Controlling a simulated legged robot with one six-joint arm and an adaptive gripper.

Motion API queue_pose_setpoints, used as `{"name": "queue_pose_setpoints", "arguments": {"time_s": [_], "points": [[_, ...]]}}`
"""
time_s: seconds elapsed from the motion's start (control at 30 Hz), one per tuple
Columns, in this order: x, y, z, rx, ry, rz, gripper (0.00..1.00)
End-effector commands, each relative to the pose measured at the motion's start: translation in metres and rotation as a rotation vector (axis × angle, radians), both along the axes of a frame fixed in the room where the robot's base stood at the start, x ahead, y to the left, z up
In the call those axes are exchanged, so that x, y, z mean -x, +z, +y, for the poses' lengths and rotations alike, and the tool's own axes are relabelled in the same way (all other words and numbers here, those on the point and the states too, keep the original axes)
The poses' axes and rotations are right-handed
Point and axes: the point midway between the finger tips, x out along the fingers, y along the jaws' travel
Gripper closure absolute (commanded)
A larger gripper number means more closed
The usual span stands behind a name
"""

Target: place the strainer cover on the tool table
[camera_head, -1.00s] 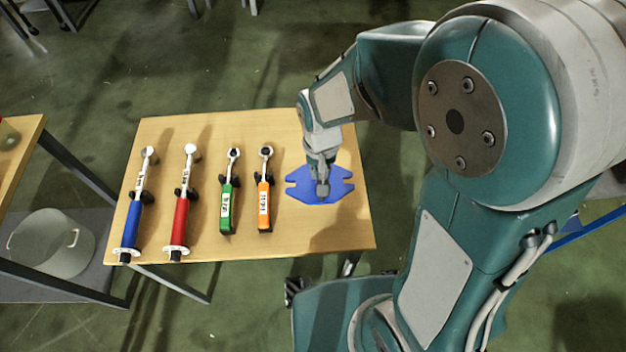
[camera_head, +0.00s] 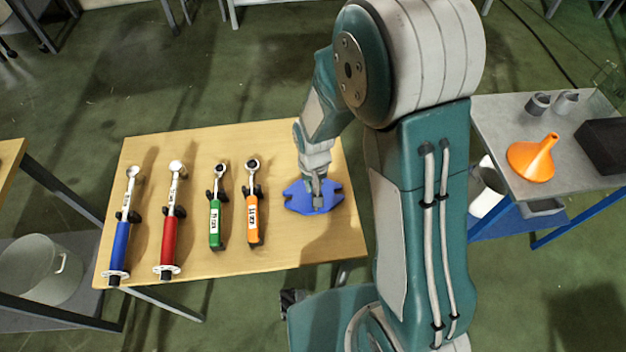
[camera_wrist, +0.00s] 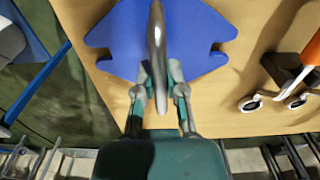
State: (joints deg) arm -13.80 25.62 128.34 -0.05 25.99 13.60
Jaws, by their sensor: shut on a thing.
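The strainer cover is a blue notched plate (camera_head: 299,199) with a grey upright handle, at the right end of the wooden tool table (camera_head: 225,262). In the wrist view the blue plate (camera_wrist: 110,38) spreads to both sides of the handle (camera_wrist: 156,30). My gripper (camera_head: 317,188) is shut on the handle, with its fingers on either side of it in the wrist view (camera_wrist: 160,82). The plate looks flat over the tabletop. I cannot tell whether it touches the wood or hangs slightly above it.
Blue (camera_head: 120,245), red (camera_head: 169,240), green (camera_head: 215,222) and orange (camera_head: 252,217) handled tools line the table left of the cover. A grey table (camera_head: 500,150) at right holds an orange funnel (camera_head: 533,160) and a dark box (camera_head: 603,145). A pot (camera_head: 40,270) is at lower left.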

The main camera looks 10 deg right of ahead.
Motion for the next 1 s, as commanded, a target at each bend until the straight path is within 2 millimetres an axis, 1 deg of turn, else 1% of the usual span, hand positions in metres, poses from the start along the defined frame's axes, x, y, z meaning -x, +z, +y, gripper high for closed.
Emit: {"name": "queue_pose_setpoints", "arguments": {"time_s": [0.17, 0.2, 0.27, 0.3, 0.6, 0.7, 0.77, 0.87, 1.0], "points": [[-0.001, 0.0, 0.0, -0.001, 0.0, -0.002, 1.0], [0.0, -0.001, 0.0, 0.0, 0.0, 0.001, 0.81], [0.0, -0.001, 0.0, 0.0, -0.001, 0.0, 0.54], [0.0, -0.001, 0.0, 0.0, -0.001, 0.0, 0.51], [0.0, -0.001, 0.0, 0.0, 0.0, 0.001, 0.51], [-0.001, 0.002, 0.0, 0.0, 0.0, -0.001, 0.51], [-0.001, 0.009, 0.0, -0.001, 0.0, -0.003, 0.51], [-0.001, 0.025, 0.0, -0.001, 0.0, -0.005, 0.51], [-0.002, 0.055, 0.0, -0.002, 0.0, -0.007, 0.51]]}}
